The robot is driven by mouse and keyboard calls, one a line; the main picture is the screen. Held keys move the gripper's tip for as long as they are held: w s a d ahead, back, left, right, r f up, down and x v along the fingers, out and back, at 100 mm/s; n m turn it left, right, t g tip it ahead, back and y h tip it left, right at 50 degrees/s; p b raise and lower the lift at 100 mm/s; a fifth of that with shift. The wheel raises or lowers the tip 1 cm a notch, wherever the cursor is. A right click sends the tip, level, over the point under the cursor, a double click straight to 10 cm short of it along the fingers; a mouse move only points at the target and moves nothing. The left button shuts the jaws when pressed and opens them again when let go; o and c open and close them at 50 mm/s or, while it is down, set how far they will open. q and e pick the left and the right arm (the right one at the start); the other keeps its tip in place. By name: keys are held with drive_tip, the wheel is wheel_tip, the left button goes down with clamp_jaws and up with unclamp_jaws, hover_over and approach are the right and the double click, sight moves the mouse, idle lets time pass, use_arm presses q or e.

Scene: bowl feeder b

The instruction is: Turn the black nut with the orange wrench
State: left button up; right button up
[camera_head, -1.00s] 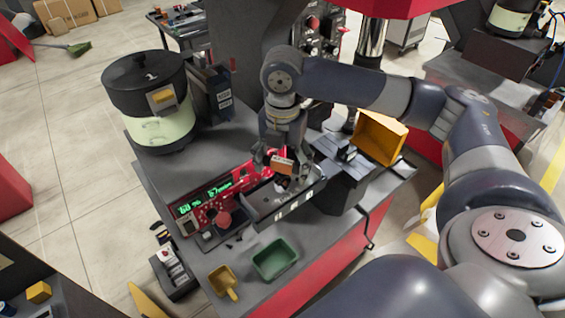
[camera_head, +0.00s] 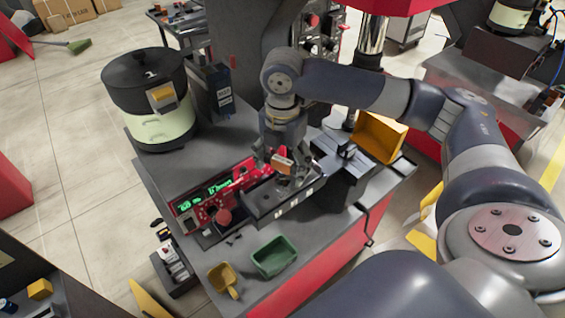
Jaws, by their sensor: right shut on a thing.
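My right gripper (camera_head: 284,170) points down over the dark feeder track (camera_head: 292,205) in the middle of the bench. It is shut on a small orange piece, which looks like the orange wrench (camera_head: 283,160). Most of that piece is hidden by the fingers. I cannot make out the black nut; the gripper covers the part of the track below it. Whether the wrench touches anything there is not clear. My left gripper is not in view.
A red panel with a green display (camera_head: 210,192) and a red knob (camera_head: 223,216) lies left of the track. A black-lidded bowl feeder (camera_head: 150,130) stands back left. A green bin (camera_head: 274,256), yellow scoop (camera_head: 223,279) and tilted yellow hopper (camera_head: 379,138) are nearby.

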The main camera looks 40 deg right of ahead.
drive_tip(key=shift+m, duration=0.3)
drive_tip(key=shift+m, duration=1.2)
drive_tip(key=shift+m, duration=1.1)
drive_tip(key=shift+m, duration=0.3)
